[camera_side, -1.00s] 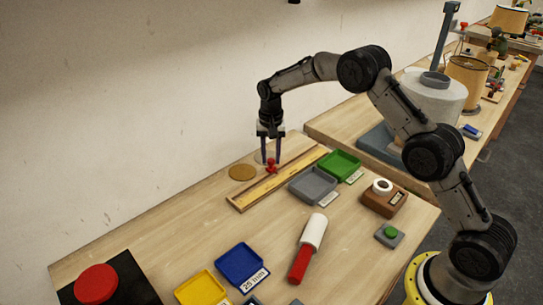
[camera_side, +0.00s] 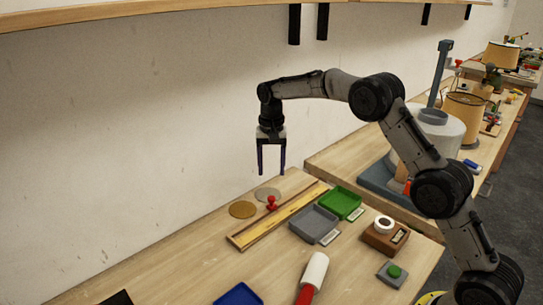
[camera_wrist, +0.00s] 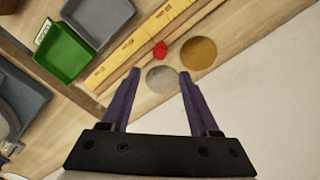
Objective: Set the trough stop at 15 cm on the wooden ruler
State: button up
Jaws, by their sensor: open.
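The wooden ruler trough (camera_side: 284,212) lies slantwise on the bench, and its yellow marked strip (camera_wrist: 140,40) shows in the wrist view. The numbers are too small to read. The red trough stop (camera_side: 271,203) stands at the trough, around the middle of its length. It also shows in the wrist view as a red knob (camera_wrist: 160,50), ahead of the gap between my fingers. My gripper (camera_side: 271,173) is open and empty, pointing down, raised above the bench and clear of the stop. The wrist view shows both dark fingers (camera_wrist: 157,73) spread apart.
A brown disc (camera_side: 242,209) and a grey disc (camera_side: 267,194) lie behind the trough near the wall. A grey tray (camera_side: 314,223) and a green tray (camera_side: 340,203) sit in front. A brown box (camera_side: 384,236) and a red-and-white tool (camera_side: 312,277) are nearer.

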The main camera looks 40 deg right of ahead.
jog(key=shift+r, duration=2.1)
jog(key=s+a+r+t, duration=0.1)
jog(key=s+r, duration=0.2)
jog(key=r, duration=0.4)
jog(key=s+r+t, duration=0.1)
jog(key=s+r, duration=0.2)
jog(key=r, duration=0.3)
jog(key=s+a+r+n+t, duration=0.2)
jog(key=s+r, duration=0.5)
jog(key=s, duration=0.5)
jog(key=s+f+n+t, duration=0.1)
jog(key=s+f+n, duration=0.1)
jog(key=s, duration=1.1)
jog(key=s+f+n, duration=0.5)
jog(key=s+f, duration=0.3)
jog(key=f, duration=0.2)
jog(key=shift+s+a+f+t, duration=0.3)
jog(key=shift+s+a+f, duration=0.05)
jog(key=shift+s+a, duration=0.05)
